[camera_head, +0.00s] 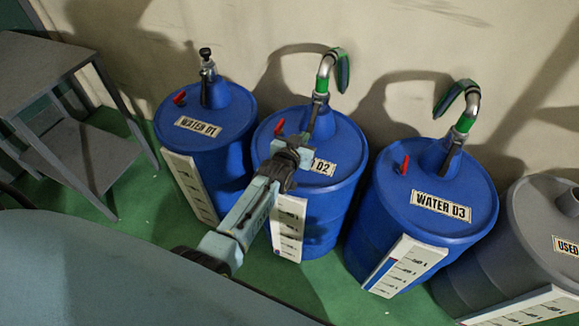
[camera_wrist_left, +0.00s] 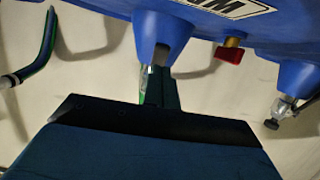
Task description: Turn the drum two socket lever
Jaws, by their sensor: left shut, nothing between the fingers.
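The blue drum two (camera_head: 342,190) stands in the middle, its label partly covered by my left arm. Its red lever (camera_head: 279,127) sits on the lid, just left of my left gripper (camera_head: 316,112). The lever also shows in the left wrist view (camera_wrist_left: 230,53), to the right of the blue socket cone (camera_wrist_left: 160,32). My left gripper is shut and empty, with its fingers over the cone. In the wrist view the fingers overlap the cone's end; I cannot tell whether they touch. A metal pipe with a green hose (camera_head: 342,72) rises behind. My right gripper is not in view.
Blue drum one (camera_head: 208,140), with a black-knobbed valve, stands at the left. Blue drum three (camera_head: 425,200), with its own pipe and green hose, stands at the right. A grey drum (camera_head: 540,215) is further right. A grey table (camera_head: 40,65) is at the far left.

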